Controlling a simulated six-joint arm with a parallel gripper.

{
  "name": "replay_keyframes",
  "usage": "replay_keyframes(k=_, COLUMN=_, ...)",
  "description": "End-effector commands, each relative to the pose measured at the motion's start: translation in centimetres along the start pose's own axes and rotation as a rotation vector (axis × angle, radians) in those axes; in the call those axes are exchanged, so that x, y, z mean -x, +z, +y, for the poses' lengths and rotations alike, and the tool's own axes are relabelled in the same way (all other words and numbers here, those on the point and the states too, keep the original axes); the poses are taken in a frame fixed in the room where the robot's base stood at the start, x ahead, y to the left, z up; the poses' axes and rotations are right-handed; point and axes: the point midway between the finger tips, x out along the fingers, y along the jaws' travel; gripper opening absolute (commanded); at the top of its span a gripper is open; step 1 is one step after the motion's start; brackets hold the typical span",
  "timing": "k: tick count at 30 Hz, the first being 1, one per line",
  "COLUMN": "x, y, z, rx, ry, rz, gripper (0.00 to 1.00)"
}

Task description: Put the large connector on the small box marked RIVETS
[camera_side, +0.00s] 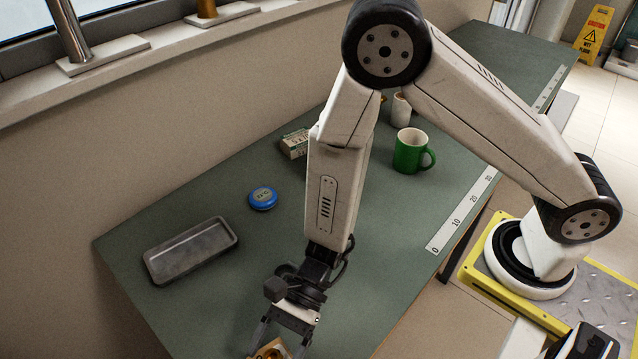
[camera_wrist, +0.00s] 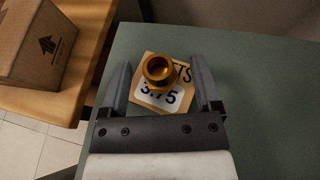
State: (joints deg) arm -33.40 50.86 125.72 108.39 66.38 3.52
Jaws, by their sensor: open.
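The brass-coloured connector (camera_wrist: 158,70), round with an open top, stands on a small brown box (camera_wrist: 184,103) in the wrist view. The box has a white label reading 3.75 and letters ending in TS; the connector covers the rest of the word. My gripper (camera_wrist: 162,66) is open, one finger on each side of the connector and box, with gaps between. In the side view, my gripper (camera_side: 281,345) is low over the bench's near end. The box (camera_side: 268,353) is partly cut off by the lower edge there.
A grey tray (camera_side: 190,250), a blue round tin (camera_side: 263,198), a small printed box (camera_side: 294,144) and a green mug (camera_side: 408,152) stand on the green bench. A cardboard box (camera_wrist: 32,42) sits on a wooden surface beside it. The bench right of my gripper is clear.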

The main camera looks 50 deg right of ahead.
Motion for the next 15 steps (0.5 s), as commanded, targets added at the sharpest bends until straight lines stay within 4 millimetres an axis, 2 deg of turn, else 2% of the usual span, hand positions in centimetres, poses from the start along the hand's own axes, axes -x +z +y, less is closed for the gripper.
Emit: replay_keyframes(k=15, x=6.4, y=0.0, z=-0.1, rx=0.0, ry=-0.004, rz=-0.002, gripper=0.82)
